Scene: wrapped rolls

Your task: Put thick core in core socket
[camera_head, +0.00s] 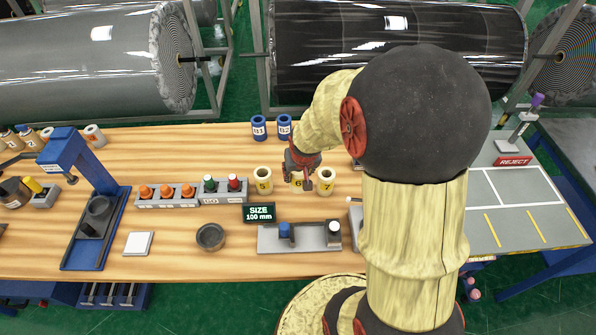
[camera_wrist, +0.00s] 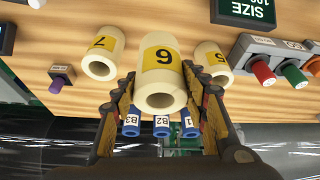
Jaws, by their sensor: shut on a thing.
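The cream core marked 6 (camera_head: 298,184) stands between the cores marked 5 (camera_head: 263,180) and 7 (camera_head: 326,181). My gripper (camera_head: 299,177) is shut on core 6, partly covering it in the head view. In the wrist view, core 6 (camera_wrist: 160,72) sits between the two fingers of my gripper (camera_wrist: 163,92), its open end facing the camera. I cannot tell whether it is lifted off the table. Which part is the core socket is unclear; a grey fixture (camera_head: 268,245) with a blue piece and a pale knob lies in front, beside a dark round cup (camera_head: 210,237).
Blue cores (camera_head: 259,128) stand behind; three show in the wrist view. The size display (camera_head: 258,213) reads 100 mm. Left are button boxes (camera_head: 222,198) and a blue press (camera_head: 97,200). A reject table (camera_head: 530,205) is at right. Bare wood lies around the cup.

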